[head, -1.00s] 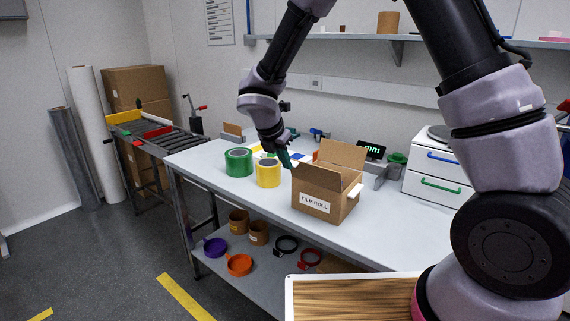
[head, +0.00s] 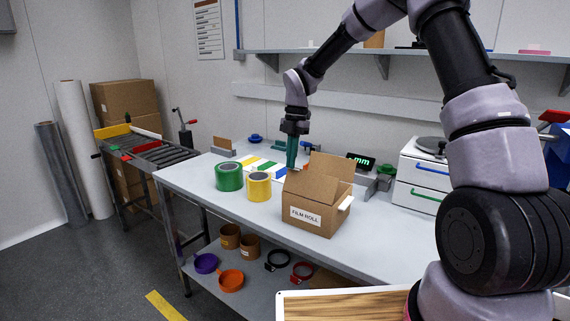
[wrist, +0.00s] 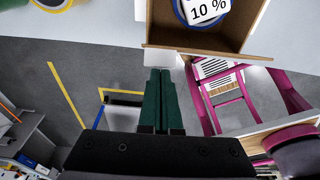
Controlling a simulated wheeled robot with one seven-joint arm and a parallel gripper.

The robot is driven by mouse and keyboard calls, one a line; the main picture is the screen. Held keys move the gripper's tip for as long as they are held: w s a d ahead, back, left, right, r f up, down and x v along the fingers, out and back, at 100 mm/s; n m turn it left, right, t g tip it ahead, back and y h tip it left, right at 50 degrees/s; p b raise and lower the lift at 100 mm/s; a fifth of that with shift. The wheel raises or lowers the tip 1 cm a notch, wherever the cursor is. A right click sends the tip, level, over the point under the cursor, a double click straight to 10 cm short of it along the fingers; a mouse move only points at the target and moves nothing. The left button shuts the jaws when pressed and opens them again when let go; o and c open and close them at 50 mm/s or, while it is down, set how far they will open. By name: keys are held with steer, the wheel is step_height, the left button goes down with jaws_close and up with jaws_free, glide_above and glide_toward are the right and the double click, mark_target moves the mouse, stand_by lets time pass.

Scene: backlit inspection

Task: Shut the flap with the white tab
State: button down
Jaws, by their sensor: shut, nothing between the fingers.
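The cardboard box labelled FILM ROLL (head: 305,216) stands on the table with its top open. One broad flap (head: 331,167) stands up at its back. The white tab (head: 345,203) sticks out at the box's right side, on a flap that is tilted outward. My gripper (head: 292,166) is shut and empty, pointing down just behind and left of the box; contact cannot be told. In the wrist view its green fingers (wrist: 160,78) are together, below the open box (wrist: 195,48). A blue-rimmed roll (wrist: 203,10) marked 10 % lies inside.
Green tape (head: 229,177) and yellow tape (head: 258,187) stand left of the box. A scale with a lit display (head: 360,161) and white drawers (head: 420,172) are to the right. The table front (head: 230,208) is clear.

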steer(key=shift+w+d, duration=0.2)
steer(key=shift+w, duration=0.1)
steer(key=w+d+f, duration=0.4)
steer(key=w+f, duration=0.1)
steer(key=w, duration=0.1)
steer(key=shift+w+d+f, duration=0.2)
steer(key=shift+d, duration=0.1)
steer(key=shift+r, duration=0.1)
stand_by(1.3)
